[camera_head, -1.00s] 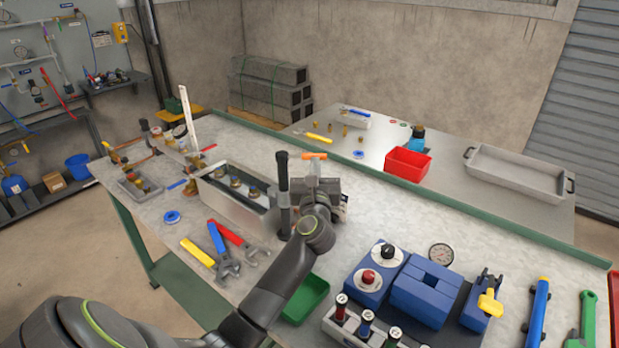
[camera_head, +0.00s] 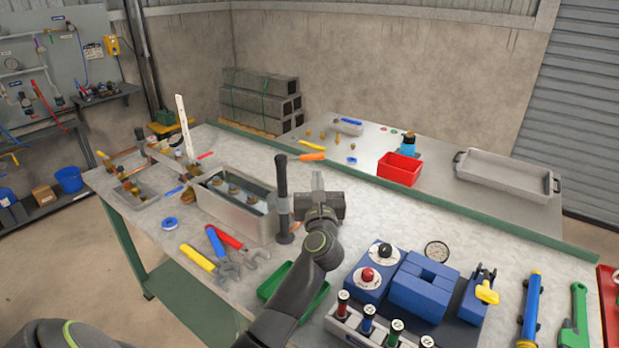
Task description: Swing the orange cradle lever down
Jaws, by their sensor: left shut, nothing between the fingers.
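A short orange bar (camera_head: 312,156), which looks like the grip of the cradle lever, shows just beyond my left gripper. The rest of the lever and its cradle cannot be made out behind the gripper. My left gripper (camera_head: 317,179) is shut and empty, pointing away from me over the middle of the workbench (camera_head: 380,205). Its tip appears just below the orange bar in the picture, with a small gap between them. I cannot tell the gap in depth. My right gripper is not in view.
A dark upright post (camera_head: 282,200) stands close left of my gripper, beside a metal trough (camera_head: 232,219). Wrenches (camera_head: 226,262) and a green tray (camera_head: 272,285) lie nearer. Blue blocks (camera_head: 420,290) stand at right. The bench beyond them is fairly clear.

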